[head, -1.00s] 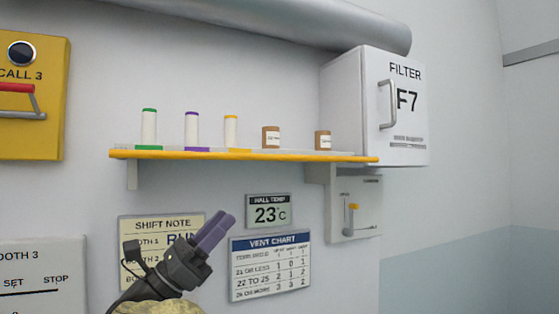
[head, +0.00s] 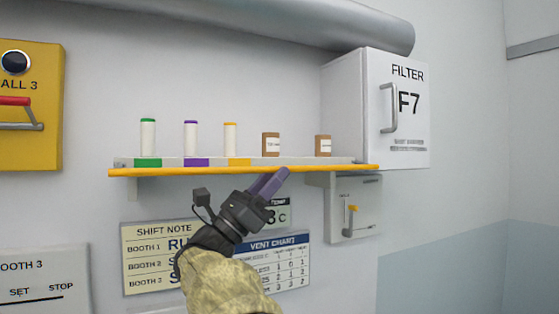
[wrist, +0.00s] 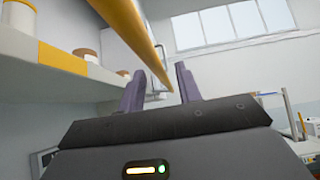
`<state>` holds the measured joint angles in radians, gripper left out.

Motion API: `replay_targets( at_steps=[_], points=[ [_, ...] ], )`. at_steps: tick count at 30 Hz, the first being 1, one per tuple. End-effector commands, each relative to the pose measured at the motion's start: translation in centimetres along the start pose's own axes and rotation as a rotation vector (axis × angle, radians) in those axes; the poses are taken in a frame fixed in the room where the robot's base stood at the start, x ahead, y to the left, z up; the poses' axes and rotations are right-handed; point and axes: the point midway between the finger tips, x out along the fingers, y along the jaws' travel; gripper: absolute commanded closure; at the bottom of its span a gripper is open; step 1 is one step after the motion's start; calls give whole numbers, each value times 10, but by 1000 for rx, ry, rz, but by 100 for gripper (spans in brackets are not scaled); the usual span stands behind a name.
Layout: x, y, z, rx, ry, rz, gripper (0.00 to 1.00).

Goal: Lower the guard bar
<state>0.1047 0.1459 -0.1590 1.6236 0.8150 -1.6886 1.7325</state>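The guard bar (head: 180,172) is a long yellow bar along the front edge of the wall shelf. In the wrist view the bar (wrist: 138,32) comes down from the top edge and stands clear in front of the shelf. My gripper (head: 277,177) is in front of the shelf in the head view, its purple fingertips overlapping the bar's lower edge near the jars. In the wrist view my gripper (wrist: 160,80) is open, with the bar's far part seen in the gap between the fingers. I cannot tell whether they touch it.
Behind the bar stand several bottles with coloured caps (head: 190,140) and brown jars (head: 271,143). A white filter box (head: 398,110) is at the shelf's right end, with a small lever panel (head: 352,208) below it. Wall signs (head: 160,258) lie behind my arm.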

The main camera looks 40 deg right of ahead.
Motion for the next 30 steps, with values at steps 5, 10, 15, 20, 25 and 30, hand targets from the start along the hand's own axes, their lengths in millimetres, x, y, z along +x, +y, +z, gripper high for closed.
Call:
replay_targets(
  at_steps=[5, 10, 15, 20, 25, 30],
  points=[
    [22, 0, 1, -1, 0, -1, 66],
    [25, 0, 0, -1, 0, 0, 66],
    [24, 0, 0, -1, 0, 0, 66],
    [24, 0, 0, 0, 0, 0, 97],
    [24, 0, 0, 0, 0, 1, 100],
    [24, 0, -1, -9, 2, 11, 100]
  ],
)
